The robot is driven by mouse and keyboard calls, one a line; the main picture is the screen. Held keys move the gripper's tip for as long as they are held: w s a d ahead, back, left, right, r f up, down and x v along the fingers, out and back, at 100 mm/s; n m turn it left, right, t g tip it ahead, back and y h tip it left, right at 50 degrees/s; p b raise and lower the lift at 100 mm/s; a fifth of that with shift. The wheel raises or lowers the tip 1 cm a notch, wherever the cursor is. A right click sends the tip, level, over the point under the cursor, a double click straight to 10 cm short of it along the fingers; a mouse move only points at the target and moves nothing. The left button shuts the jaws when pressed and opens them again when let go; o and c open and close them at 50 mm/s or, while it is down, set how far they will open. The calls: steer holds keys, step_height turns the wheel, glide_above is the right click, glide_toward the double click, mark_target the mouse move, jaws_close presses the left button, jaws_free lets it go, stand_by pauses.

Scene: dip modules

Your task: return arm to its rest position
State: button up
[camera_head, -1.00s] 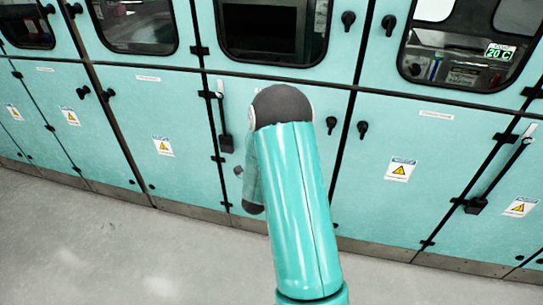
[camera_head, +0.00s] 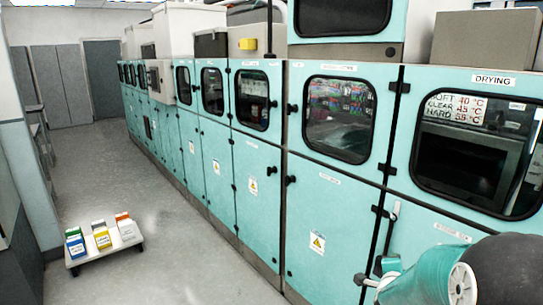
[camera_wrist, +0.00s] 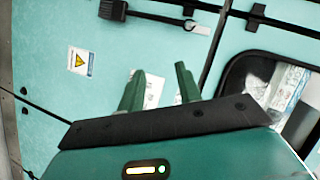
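My arm (camera_head: 430,285) shows in the lower right corner of the head view, bent and close to the turquoise machine fronts. In the wrist view, my gripper (camera_wrist: 160,75) has two green fingers standing apart with nothing between them. Behind the fingers is a turquoise panel with a yellow warning label (camera_wrist: 80,62), a pale label and a dark latch. The fingertips cannot be made out clearly in the head view.
A row of turquoise machines (camera_head: 262,190) runs along the right side. A low white trolley (camera_head: 103,248) with several coloured boxes stands at lower left. The grey floor (camera_head: 165,205) between them is clear. Grey doors (camera_head: 100,80) stand at the far end.

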steer(key=s+a+r+n+g+y, duration=0.1)
steer(key=s+a+r+n+y, duration=0.2)
steer(key=s+a+r+n, duration=0.4)
steer(key=s+a+r+n+g+y, duration=0.2)
steer(key=s+a+r+n+y, duration=0.15)
steer(key=a, duration=0.45)
steer(key=s+a+n+g, duration=0.2)
steer(key=s+n, duration=0.2)
steer(key=s, duration=0.5)
steer(key=s+a+r+n+g, duration=0.1)
steer(key=s+n, duration=0.4)
steer(key=s, duration=0.5)
steer(key=shift+s+a+g, duration=0.25)
steer(key=shift+a+g, duration=0.35)
steer(key=shift+a, duration=0.3)
steer(key=shift+d, duration=0.1)
